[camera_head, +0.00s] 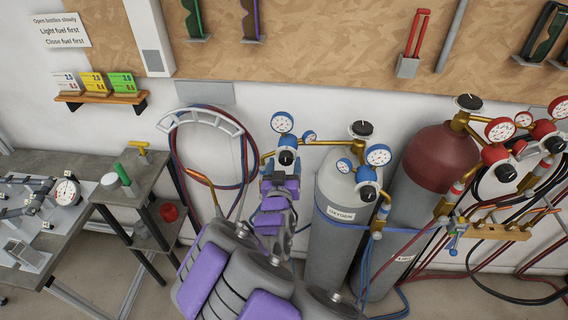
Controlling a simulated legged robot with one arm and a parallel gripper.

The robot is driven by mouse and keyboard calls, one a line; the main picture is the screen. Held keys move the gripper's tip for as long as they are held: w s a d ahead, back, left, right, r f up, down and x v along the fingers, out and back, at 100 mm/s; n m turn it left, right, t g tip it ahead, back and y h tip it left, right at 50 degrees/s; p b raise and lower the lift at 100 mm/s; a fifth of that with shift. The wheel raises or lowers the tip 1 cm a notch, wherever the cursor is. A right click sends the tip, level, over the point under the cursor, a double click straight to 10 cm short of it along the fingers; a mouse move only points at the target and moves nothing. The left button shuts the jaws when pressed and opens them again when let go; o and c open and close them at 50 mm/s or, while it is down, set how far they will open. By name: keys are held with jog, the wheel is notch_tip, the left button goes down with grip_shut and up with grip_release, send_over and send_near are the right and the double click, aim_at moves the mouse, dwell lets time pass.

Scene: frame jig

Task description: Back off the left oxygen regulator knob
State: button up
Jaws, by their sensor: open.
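The left oxygen regulator has a black knob (286,157) on a blue body, with a large blue-rimmed gauge (281,122) above it and a smaller one (309,136) to its right. My gripper (280,173) is open just below this knob in the picture, with its purple-padded arm reaching up from the bottom. I cannot tell whether the fingers touch the knob. The grey oxygen cylinder (341,240) stands to the right, with a black valve knob on top (362,129). A second blue regulator with a black knob (368,193) is on its right side.
A maroon-topped cylinder (440,158) with red-rimmed gauges (500,130) stands farther right. Hoses hang on a wall rack (205,118) behind my arm. A workbench (45,225) and small stand (140,180) are at left. Hoses lie across the floor at right.

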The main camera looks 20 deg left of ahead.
jog(key=shift+w+a, duration=0.15)
jog(key=shift+w, duration=0.55)
jog(key=shift+c, duration=0.5)
jog(key=c, duration=1)
jog(key=shift+o, duration=0.2)
jog(key=shift+m+b, duration=0.55)
jog(key=shift+m, duration=0.35)
